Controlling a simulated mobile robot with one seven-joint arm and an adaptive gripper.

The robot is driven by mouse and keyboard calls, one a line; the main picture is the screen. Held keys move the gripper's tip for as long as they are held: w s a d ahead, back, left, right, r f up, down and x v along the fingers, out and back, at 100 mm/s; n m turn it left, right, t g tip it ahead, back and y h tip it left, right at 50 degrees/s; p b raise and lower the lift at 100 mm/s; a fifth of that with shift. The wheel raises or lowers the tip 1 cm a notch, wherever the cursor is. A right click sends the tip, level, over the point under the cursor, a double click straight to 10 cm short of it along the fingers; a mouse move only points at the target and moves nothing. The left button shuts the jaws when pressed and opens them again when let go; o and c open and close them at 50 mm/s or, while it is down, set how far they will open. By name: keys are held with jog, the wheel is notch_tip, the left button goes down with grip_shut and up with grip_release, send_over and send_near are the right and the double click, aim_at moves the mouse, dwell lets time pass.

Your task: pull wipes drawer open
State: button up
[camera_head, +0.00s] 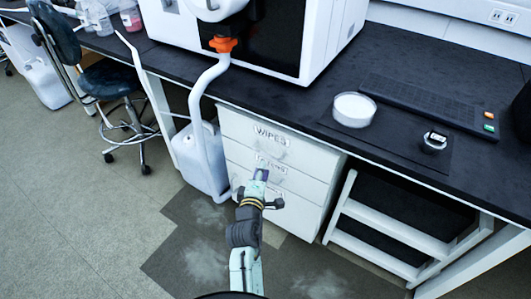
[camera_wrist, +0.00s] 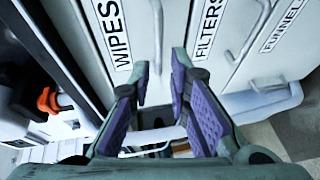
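The wipes drawer (camera_head: 235,127) is the top drawer of a white cabinet under the bench, labelled WIPES, and looks shut. In the wrist view its label and front (camera_wrist: 139,18) are at upper left. Its pale bar handle (camera_wrist: 157,28) runs beside the label. My gripper (camera_head: 260,176) is in front of the cabinet in the head view, over the second drawer's label area. In the wrist view my gripper (camera_wrist: 160,74) is open, and the handle's end appears between the two fingertips. Whether the fingers touch or reach around it I cannot tell.
The filters drawer (camera_wrist: 224,62) and funnels drawer (camera_wrist: 285,55) lie below. A white jug (camera_head: 194,160) with a hose stands left of the cabinet. An open shelf frame (camera_head: 390,232) is at right. The black bench top (camera_head: 318,95) overhangs the drawers. Floor in front is clear.

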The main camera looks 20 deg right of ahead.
aim_at(265, 154)
jog(key=p+x, duration=0.1)
jog(key=x, duration=0.7)
jog(key=shift+w+d, duration=0.15)
jog(key=shift+w, duration=0.25)
jog(key=shift+c, duration=0.2)
grip_shut()
